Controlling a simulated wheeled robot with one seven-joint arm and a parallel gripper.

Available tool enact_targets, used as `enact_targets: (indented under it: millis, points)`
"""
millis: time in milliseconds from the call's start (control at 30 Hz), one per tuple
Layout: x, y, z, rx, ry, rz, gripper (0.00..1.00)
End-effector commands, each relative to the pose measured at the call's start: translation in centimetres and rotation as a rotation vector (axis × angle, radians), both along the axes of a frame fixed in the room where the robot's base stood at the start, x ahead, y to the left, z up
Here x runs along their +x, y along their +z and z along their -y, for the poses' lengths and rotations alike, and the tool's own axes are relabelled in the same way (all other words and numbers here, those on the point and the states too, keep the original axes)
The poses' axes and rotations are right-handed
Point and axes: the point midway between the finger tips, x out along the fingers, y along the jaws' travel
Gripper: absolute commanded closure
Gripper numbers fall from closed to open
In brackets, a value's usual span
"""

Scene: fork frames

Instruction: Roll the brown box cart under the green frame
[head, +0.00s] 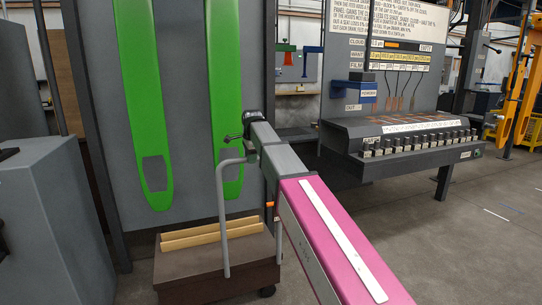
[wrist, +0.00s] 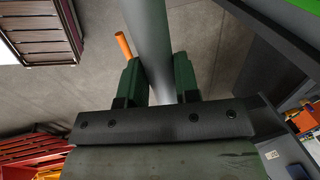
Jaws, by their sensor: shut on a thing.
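The brown box cart (head: 215,279) stands on the floor at lower left of centre in the head view. Tan boards (head: 212,234) lie along its top, and a bent grey handle (head: 222,220) rises from it. My gripper (head: 247,150) is at the handle's upper end. In the wrist view, its green fingers (wrist: 158,78) are closed on either side of the grey handle bar (wrist: 150,35). The green frame (head: 145,95) shows as two long green fork-like bars on a grey upright panel behind the cart.
A grey cabinet (head: 55,225) stands left of the cart. A dark console with a row of keys (head: 400,150) stands to the right, below a sign board. Open floor (head: 460,250) lies at right. An orange post (head: 518,80) stands at far right.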

Motion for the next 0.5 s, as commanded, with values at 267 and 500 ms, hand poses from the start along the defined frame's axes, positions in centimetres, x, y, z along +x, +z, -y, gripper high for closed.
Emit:
enact_targets:
  millis: [267,500]
  points:
    - [-1.8,0.0,-5.3,-0.003,0.002,0.000,1.00]
    - [-2.3,0.0,-6.9,-0.003,-0.001,0.000,1.00]
